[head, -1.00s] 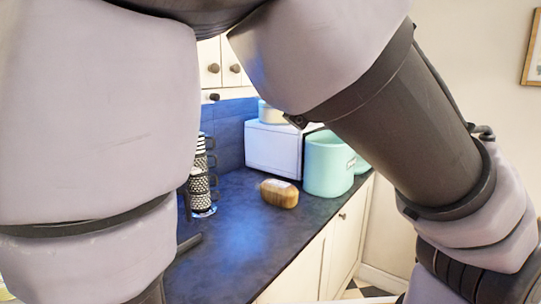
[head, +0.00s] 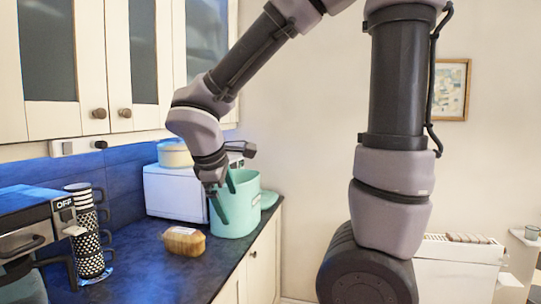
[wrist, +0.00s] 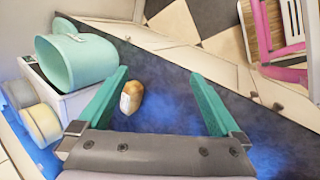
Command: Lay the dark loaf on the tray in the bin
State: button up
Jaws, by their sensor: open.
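A brown loaf (head: 184,241) with a pale label lies on the dark counter. It also shows in the wrist view (wrist: 131,97), near the left finger. It is the only loaf I see. A mint-green bin (head: 237,213) stands open-topped just behind and right of the loaf; in the wrist view the bin (wrist: 75,62) is at upper left. My gripper (head: 225,196) has green fingers and is in front of the bin in the head view. In the wrist view my gripper (wrist: 160,75) is open and empty, above the counter. I cannot make out a tray.
A white box (head: 171,194) with a cream canister (head: 174,153) on top stands behind the bin. Stacked patterned mugs (head: 89,240) and a coffee machine (head: 24,245) are at left. Cabinets (head: 120,65) hang above. The counter right of the loaf is clear.

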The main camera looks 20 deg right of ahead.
jog(key=s+d+r+m+t+y, duration=0.1)
jog(key=s+d+r+m+y, duration=0.2)
jog(key=m, duration=0.5)
jog(key=s+d+r+m+t+y, duration=0.1)
jog(key=s+d+r+m+y, duration=0.2)
jog(key=d+r+m, duration=0.3)
notch_tip(320, 180, up, 2)
jog(key=shift+r+m, duration=0.1)
jog(key=shift+m, duration=1.1)
